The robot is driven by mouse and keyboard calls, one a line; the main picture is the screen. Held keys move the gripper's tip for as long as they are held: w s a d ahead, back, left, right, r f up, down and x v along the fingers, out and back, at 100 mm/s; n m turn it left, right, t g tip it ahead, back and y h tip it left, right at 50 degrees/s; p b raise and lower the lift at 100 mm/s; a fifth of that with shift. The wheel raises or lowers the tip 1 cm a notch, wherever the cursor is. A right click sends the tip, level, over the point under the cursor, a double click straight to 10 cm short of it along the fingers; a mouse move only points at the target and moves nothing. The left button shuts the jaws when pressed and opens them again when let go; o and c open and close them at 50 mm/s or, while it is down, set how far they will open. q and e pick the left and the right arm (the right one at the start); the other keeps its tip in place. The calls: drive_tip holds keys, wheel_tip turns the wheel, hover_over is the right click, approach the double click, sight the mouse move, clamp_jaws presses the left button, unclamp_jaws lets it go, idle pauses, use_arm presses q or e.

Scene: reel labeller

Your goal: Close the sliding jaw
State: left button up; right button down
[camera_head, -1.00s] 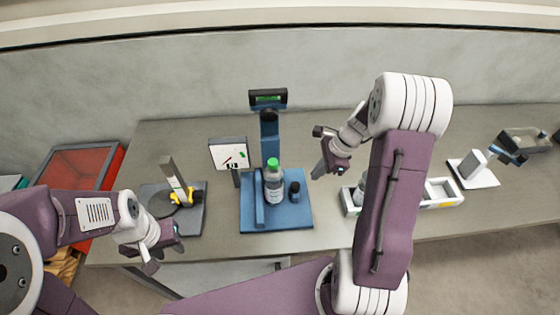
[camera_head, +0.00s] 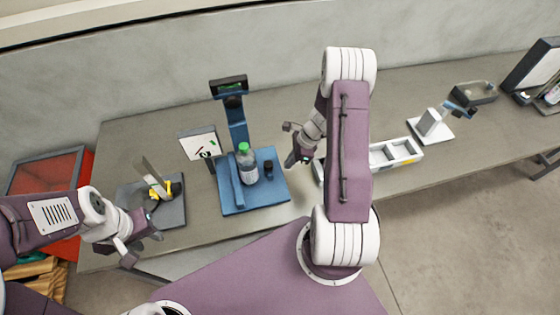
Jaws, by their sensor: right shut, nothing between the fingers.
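The blue labeller (camera_head: 235,204) stands on the table with a blue base, a column and a dark head with a green display (camera_head: 229,87). A bottle with a green cap (camera_head: 247,164) stands upright on its base. A blue upright plate (camera_head: 236,184) is just left of the bottle, and a small dark block (camera_head: 269,169) is to its right, apart from it; I cannot tell which is the sliding jaw. My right gripper (camera_head: 292,161) is shut and empty, right of the dark block and above the table. My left gripper (camera_head: 143,254) is near the table's front left edge; its fingers are unclear.
A reel stand with a yellow part (camera_head: 162,190) sits at the left, beside a small white board (camera_head: 198,144). A white compartment tray (camera_head: 405,151) is right, partly behind my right arm. A white stand (camera_head: 432,128) and a dark bin (camera_head: 474,94) are farther right.

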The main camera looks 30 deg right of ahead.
sight(271, 165)
drive_tip(key=shift+w+a+r+p, duration=0.15)
drive_tip(key=shift+w+a, duration=0.15)
drive_tip(key=shift+a, duration=0.3)
drive_tip(key=shift+w+a+r+p, duration=0.15)
drive_tip(key=shift+w+a, duration=0.15)
drive_tip(key=shift+a, duration=0.3)
drive_tip(key=shift+w+a+f, duration=0.1)
drive_tip(key=shift+w+a, duration=0.15)
drive_tip(key=shift+a, duration=0.2)
drive_tip(key=shift+w+a+f+b, duration=0.1)
drive_tip(key=shift+a+b, duration=0.1)
drive_tip(key=shift+a, duration=0.3)
drive_tip(key=shift+w+a+b, duration=0.1)
drive_tip(key=shift+a+b, duration=0.05)
drive_tip(key=shift+a, duration=0.35)
drive_tip(key=shift+w+a, duration=0.1)
drive_tip(key=shift+a, duration=0.3)
drive_tip(key=shift+d, duration=0.1)
